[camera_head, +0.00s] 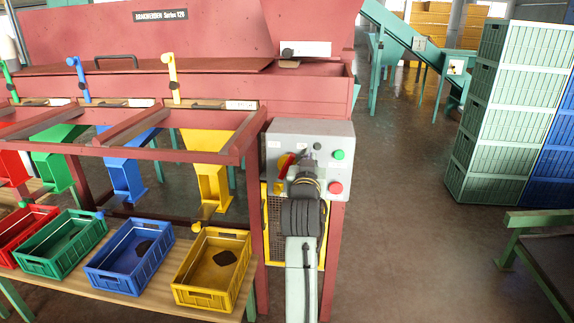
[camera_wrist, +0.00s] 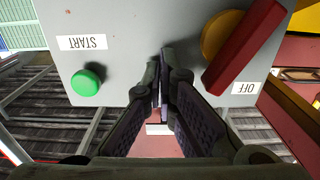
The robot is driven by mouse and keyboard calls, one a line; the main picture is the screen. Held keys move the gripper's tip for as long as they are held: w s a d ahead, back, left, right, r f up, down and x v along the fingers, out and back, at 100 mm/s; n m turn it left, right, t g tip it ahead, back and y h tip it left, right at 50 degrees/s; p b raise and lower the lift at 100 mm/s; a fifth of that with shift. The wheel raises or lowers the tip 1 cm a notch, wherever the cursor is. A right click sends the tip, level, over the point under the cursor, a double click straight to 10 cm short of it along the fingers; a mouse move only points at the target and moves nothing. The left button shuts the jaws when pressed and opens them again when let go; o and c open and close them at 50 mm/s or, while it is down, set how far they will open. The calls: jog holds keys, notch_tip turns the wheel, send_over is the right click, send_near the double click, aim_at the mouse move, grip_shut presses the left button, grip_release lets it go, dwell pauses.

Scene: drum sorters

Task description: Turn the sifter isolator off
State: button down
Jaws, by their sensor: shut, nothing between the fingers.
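The isolator is a red bar handle (camera_wrist: 245,45) on a yellow disc (camera_wrist: 212,36), on a grey control box (camera_head: 262,135). In the wrist view the handle stands slanted, its lower end near the OFF label (camera_wrist: 243,88). In the head view the red handle (camera_head: 286,166) is partly hidden by my gripper. My gripper (camera_wrist: 160,62) is shut and empty, its fingertips together in front of the box face. It is beside the handle, left of it in the wrist view and right of it in the head view (camera_head: 306,162). I cannot tell whether it touches the handle.
A yellow crate (camera_head: 207,297) and other coloured crates stand on a bench at left. Stacked green crates (camera_head: 505,110) stand at right, with open floor between.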

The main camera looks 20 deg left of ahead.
aim_at(292, 160)
jog(key=shift+w, duration=0.2)
jog(key=shift+s, duration=0.15)
jog(key=shift+s+d, duration=0.15)
jog(key=shift+s, duration=0.5)
jog(key=shift+s+a, duration=0.3)
jog(key=shift+a, duration=0.65)
jog(key=shift+s+a, duration=0.25)
jog(key=shift+a, duration=0.8)
jog(key=shift+s+a+f, duration=0.1)
jog(key=shift+s, duration=0.05)
jog(key=shift+p+v, duration=0.6)
jog(key=shift+v, duration=0.8)
jog(key=shift+s+d+r+p, duration=0.2)
jog(key=shift+s+d+r, duration=0.1)
jog(key=shift+s+d, duration=0.5)
jog(key=shift+s+d+r+p, duration=0.15)
jog(key=shift+s+d+r, duration=0.15)
jog(key=shift+s+d, duration=0.45)
